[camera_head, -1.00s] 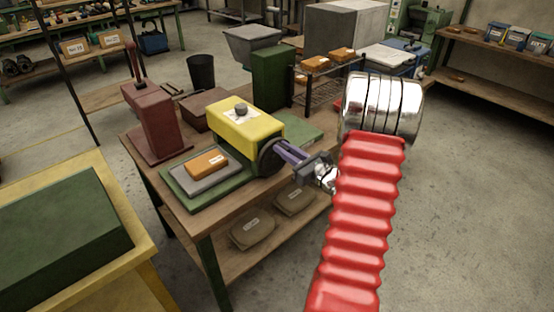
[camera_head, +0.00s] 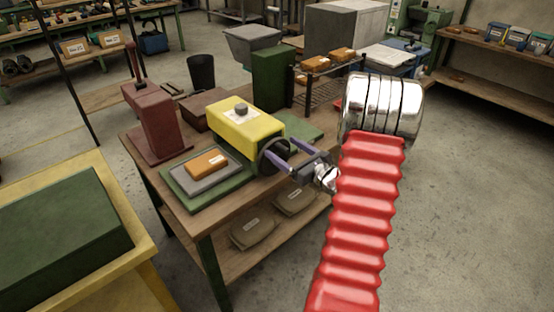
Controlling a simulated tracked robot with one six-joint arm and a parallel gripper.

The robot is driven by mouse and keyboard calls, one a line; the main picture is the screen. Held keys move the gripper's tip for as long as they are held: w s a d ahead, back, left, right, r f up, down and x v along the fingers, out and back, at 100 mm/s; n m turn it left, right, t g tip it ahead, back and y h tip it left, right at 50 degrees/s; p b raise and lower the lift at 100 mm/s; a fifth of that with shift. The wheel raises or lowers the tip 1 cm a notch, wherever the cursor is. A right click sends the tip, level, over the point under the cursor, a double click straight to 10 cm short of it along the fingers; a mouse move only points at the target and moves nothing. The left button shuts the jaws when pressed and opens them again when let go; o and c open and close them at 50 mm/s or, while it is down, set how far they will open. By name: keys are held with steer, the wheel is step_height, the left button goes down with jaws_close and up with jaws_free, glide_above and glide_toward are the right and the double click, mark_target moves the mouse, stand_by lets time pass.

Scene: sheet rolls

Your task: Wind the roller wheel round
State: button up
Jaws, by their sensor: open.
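The roller machine is a yellow box (camera_head: 232,127) with a grey knob on top, standing on the workbench. Its dark round roller wheel (camera_head: 270,158) is on the right-hand side of the box and faces my arm. My gripper (camera_head: 281,154) points left at the wheel, its two purple fingers spread apart. The fingertips are at the wheel's rim, one toward the upper part and one toward the lower part. I cannot tell whether they touch it. My silver and red arm covers the area right of the gripper.
A maroon press (camera_head: 152,125) stands on the bench's left, and a green box (camera_head: 271,78) stands behind the machine. An orange block (camera_head: 207,163) lies on a grey plate in front. A wire rack (camera_head: 318,92) stands at the back right. Open floor lies right of my arm.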

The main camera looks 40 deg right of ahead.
stand_by(0.4)
steer(key=s, duration=0.9)
stand_by(0.6)
steer(key=shift+d+f, duration=0.1)
steer(key=shift+d, duration=0.05)
stand_by(0.4)
